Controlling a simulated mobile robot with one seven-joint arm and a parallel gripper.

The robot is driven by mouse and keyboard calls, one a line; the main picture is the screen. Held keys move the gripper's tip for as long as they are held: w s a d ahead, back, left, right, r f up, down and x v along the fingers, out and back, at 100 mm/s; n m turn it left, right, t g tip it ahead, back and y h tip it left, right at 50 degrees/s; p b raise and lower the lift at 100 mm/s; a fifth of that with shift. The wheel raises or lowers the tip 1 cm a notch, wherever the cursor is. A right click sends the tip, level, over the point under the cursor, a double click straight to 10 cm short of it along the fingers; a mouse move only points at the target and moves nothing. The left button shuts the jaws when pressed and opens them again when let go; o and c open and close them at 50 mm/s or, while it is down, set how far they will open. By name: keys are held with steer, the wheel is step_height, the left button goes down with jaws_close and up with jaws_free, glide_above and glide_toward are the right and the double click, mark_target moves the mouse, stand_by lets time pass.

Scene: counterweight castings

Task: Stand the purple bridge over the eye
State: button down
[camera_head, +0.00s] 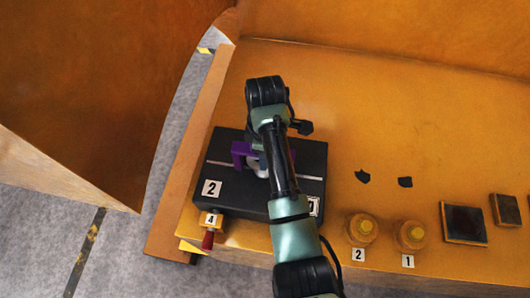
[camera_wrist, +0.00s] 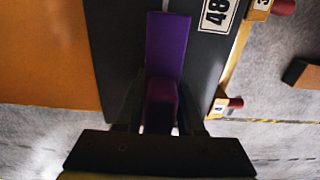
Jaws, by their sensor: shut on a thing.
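The purple bridge (camera_head: 239,151) is over the top of a black casting (camera_head: 233,193) with a white line across it, near the line. My gripper (camera_head: 262,163) points down over the casting's middle and is shut on the bridge. In the wrist view the purple bridge (camera_wrist: 167,50) runs away from between my fingers (camera_wrist: 160,115), with the black casting (camera_wrist: 115,45) beneath. I cannot tell whether the bridge touches the casting. The eye cannot be made out; my arm and the bridge hide the casting's middle.
The casting lies on an orange bench. A red-handled piece labelled 4 (camera_head: 209,233) is at its front left. Two yellow knobs (camera_head: 362,228) (camera_head: 410,235) and dark square plates (camera_head: 464,223) are to the right. An orange panel (camera_head: 80,90) stands at the left.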

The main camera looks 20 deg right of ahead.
steer(key=shift+f, duration=0.1)
steer(key=shift+c, duration=2.2)
jaws_free()
step_height(320, 180, up, 5)
steer(key=shift+w+r+b, duration=0.1)
steer(key=shift+r+b, duration=0.05)
steer(key=shift+b, duration=0.8)
step_height(320, 180, up, 6)
steer(key=p, duration=0.6)
steer(key=shift+r+p, duration=0.85)
